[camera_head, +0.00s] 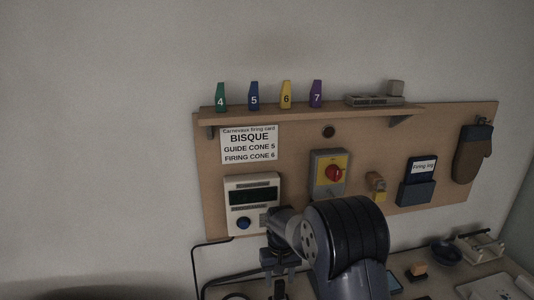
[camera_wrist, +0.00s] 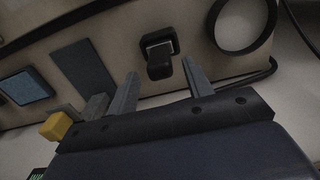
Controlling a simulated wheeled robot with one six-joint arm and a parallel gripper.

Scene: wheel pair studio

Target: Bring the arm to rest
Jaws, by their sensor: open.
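My gripper (camera_wrist: 160,66) is open in the wrist view. Its two grey fingers stand apart with nothing between them. A small black block with a pale face (camera_wrist: 158,52) lies beyond the fingertips on the light surface, and I cannot tell how far off it is. In the head view my arm rises from the bottom, bent in front of the lower part of the wall board (camera_head: 300,190). The gripper end is low, below the grey box with a dark display (camera_head: 252,190). The fingers are hard to make out there.
A shelf (camera_head: 300,111) on the board carries several numbered coloured cones. A red-knob switch (camera_head: 333,172), a firing log holder (camera_head: 417,190) and a mitt (camera_head: 472,155) are on the board. A dark bowl (camera_head: 445,251) stands at right. A black ring (camera_wrist: 243,20) and cable lie near the gripper.

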